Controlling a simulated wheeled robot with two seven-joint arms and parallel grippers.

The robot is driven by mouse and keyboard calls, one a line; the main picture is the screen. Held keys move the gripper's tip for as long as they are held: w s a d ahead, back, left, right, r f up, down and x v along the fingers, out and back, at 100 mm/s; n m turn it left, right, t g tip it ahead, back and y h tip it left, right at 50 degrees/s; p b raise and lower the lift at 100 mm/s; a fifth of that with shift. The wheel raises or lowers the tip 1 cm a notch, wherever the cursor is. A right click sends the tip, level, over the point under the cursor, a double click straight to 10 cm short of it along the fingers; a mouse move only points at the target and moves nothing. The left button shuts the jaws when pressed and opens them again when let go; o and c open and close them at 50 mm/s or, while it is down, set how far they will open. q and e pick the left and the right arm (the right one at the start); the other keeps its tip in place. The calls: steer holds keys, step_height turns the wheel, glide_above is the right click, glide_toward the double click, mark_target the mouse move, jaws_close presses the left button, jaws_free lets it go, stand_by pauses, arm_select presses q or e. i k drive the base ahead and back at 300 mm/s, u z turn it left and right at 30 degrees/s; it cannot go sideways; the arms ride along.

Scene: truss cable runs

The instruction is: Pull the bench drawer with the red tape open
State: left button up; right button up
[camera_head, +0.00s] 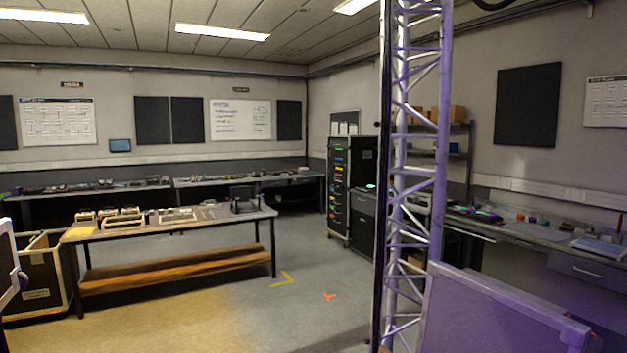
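A drawer front (588,269) with a pale bar handle sits under the right-hand bench (520,233) and looks shut. I see no red tape on it. A grey drawer cabinet (364,222) stands beside the tall rack, partly hidden by the truss; no red tape can be made out there. The middle table (172,228) shows no drawer front. Neither of my grippers can be made out in this view.
A lattice truss tower (414,150) stands close in front, right of centre. A purple-lit panel (495,315) blocks the lower right, before the right bench. A tall rack (340,190) stands at the back. A case (36,285) is at left. The central floor (300,265) is clear.

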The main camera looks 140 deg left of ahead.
mark_target(265, 183)
steer(key=u, duration=4.8)
steer(key=i, duration=7.65)
steer(key=z, duration=0.6)
steer(key=i, duration=1.55)
steer(key=z, duration=0.1)
